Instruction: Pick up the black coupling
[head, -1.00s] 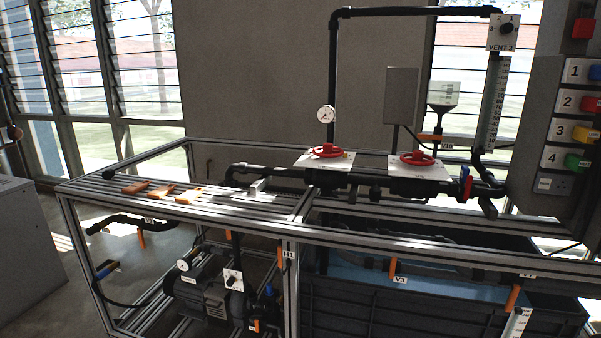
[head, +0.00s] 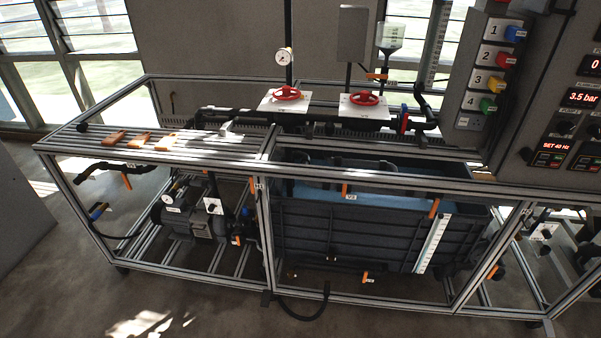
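A small round black piece (head: 82,127) sits at the left end of the slatted bench top (head: 100,147). It looks like the black coupling, but it is too small to tell for sure. It stands apart from the orange-brown blocks to its right. Neither of my grippers is in view.
Several orange-brown blocks (head: 140,140) lie on the slats. Black pipework with red handwheels (head: 287,94) runs along the back. A dark tank (head: 350,225) and a pump (head: 190,215) sit inside the frame. A control panel (head: 500,80) stands right. The floor in front (head: 220,305) is mostly clear.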

